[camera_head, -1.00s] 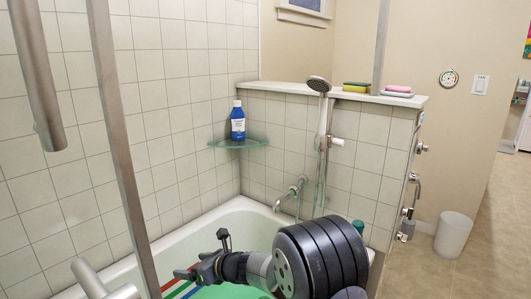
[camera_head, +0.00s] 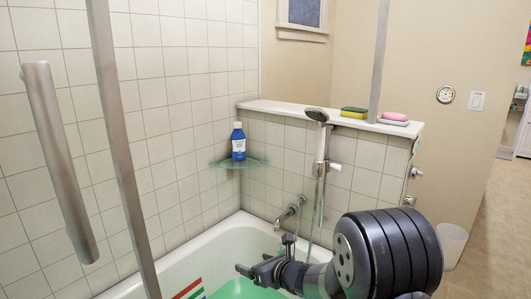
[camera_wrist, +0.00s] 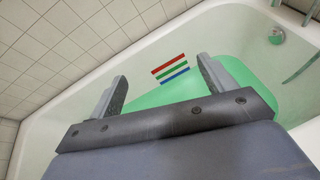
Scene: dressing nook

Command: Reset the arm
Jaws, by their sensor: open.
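My gripper (camera_head: 248,269) is at the lower middle of the head view, held out over the white bathtub (camera_head: 236,225). In the wrist view its two fingers (camera_wrist: 162,87) are spread apart with nothing between them. Beyond the fingers lies the tub with a green surface (camera_wrist: 140,112) in it. Red, green and blue stripes (camera_wrist: 170,68) show on or in that green area. My arm's dark, rounded link covers the lower right of the head view and hides part of the tub's right end.
A blue bottle (camera_head: 238,142) stands on a glass corner shelf (camera_head: 222,164). A hand shower (camera_head: 318,115) hangs by the half wall, above a tub faucet (camera_head: 288,213). A yellow sponge (camera_head: 353,112) and pink soap (camera_head: 395,116) sit on the ledge. A metal post (camera_head: 120,140) stands at left.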

